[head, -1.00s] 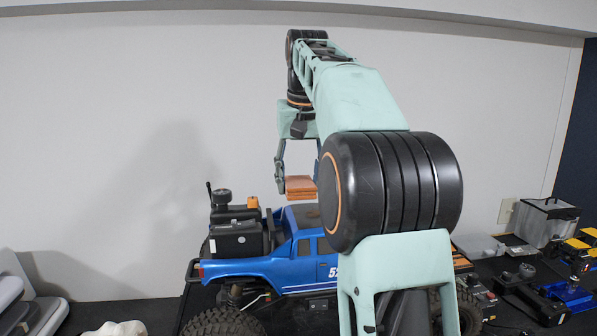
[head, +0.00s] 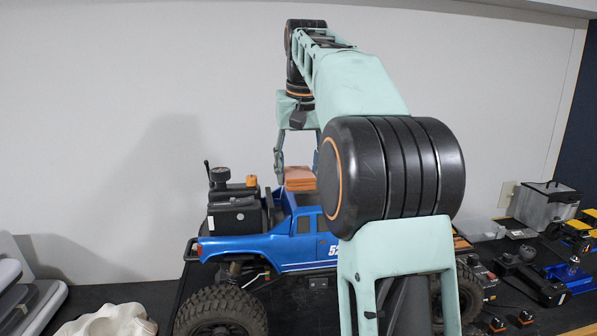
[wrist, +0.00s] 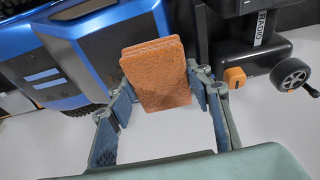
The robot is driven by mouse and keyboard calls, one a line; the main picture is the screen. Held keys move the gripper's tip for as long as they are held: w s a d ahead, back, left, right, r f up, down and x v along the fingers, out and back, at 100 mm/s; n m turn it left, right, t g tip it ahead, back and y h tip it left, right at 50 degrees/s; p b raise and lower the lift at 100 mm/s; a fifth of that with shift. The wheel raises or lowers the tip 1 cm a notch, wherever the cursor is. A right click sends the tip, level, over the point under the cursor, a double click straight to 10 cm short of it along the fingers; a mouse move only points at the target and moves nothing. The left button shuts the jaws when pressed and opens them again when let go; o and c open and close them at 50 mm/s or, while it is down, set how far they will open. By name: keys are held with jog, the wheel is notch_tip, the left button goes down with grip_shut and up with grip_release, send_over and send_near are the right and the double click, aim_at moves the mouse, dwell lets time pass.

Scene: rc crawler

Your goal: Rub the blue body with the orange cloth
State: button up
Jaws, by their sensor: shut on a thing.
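The blue body (head: 262,246) of the crawler stands on its wheels on the table, partly hidden on the right by my arm. The orange cloth (head: 299,179) is a folded stack at the top of the body. My gripper (wrist: 163,100) is shut on the orange cloth (wrist: 157,74), with one finger on each side of it. In the wrist view the cloth's far end overlaps the blue body (wrist: 90,38) and its dark roof or window area. I cannot tell whether the cloth touches the body.
A black radio box (head: 234,217) with an orange cap stands behind the body at left. A white cloth-like heap (head: 110,322) lies at the front left.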

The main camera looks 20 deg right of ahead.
jog(key=shift+f+b, duration=0.8)
jog(key=shift+f, duration=0.3)
jog(key=shift+d, duration=0.15)
jog(key=shift+s+d+p, duration=0.3)
jog(key=shift+d+p, duration=0.15)
jog(key=shift+d, duration=0.85)
jog(key=shift+s+d+p, duration=0.25)
jog(key=shift+d+p, duration=0.2)
jog(key=shift+d, duration=0.8)
jog(key=shift+s+d+p, duration=0.3)
jog(key=shift+d+p, duration=0.15)
jog(key=shift+d, duration=0.85)
jog(key=shift+a, duration=0.1)
jog(key=shift+w+a+p, duration=0.25)
jog(key=shift+w+a, duration=0.05)
jog(key=shift+a, duration=1)
jog(key=shift+w+a+p, duration=0.25)
jog(key=shift+a, duration=1.1)
jog(key=shift+w+a+p, duration=0.25)
jog(key=shift+w+a, duration=0.05)
jog(key=shift+a, duration=1)
jog(key=shift+r, duration=0.1)
jog(key=shift+r, duration=2.95)
